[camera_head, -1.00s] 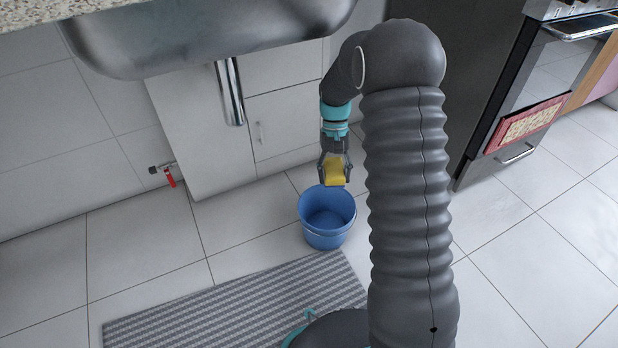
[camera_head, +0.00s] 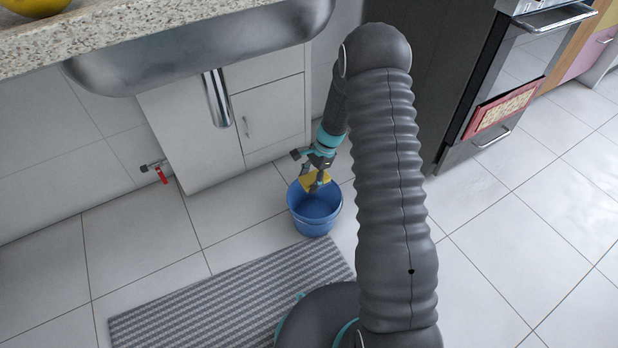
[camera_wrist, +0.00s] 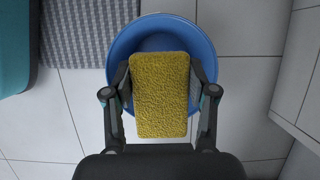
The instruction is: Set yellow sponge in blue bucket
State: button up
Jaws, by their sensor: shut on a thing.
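The yellow sponge (camera_head: 314,180) is held between the fingers of my gripper (camera_head: 316,178), over the blue bucket (camera_head: 316,222). In the wrist view the sponge (camera_wrist: 160,95) is gripped on its left and right sides by the two fingers of my gripper (camera_wrist: 160,88). The bucket (camera_wrist: 118,52) shows behind and around the sponge there, its far rim and part of its inside visible. The bucket stands upright on the floor. The sponge is at or near the bucket's back rim; I cannot tell how far above or inside it is.
A grey striped mat (camera_head: 230,300) lies on the tiled floor in front of the bucket. White cabinets (camera_head: 190,140) stand behind under the steel sink (camera_head: 200,55). A red-handled valve (camera_head: 160,172) is on the wall at left. An oven (camera_head: 500,90) stands at right.

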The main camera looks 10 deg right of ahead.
notch_tip(320, 180, down, 9)
jog(key=b, duration=0.5)
jog(key=shift+b, duration=0.3)
jog(key=o, duration=1.2)
jog(key=shift+r, duration=0.1)
notch_tip(320, 180, up, 7)
jog(key=p, duration=0.5)
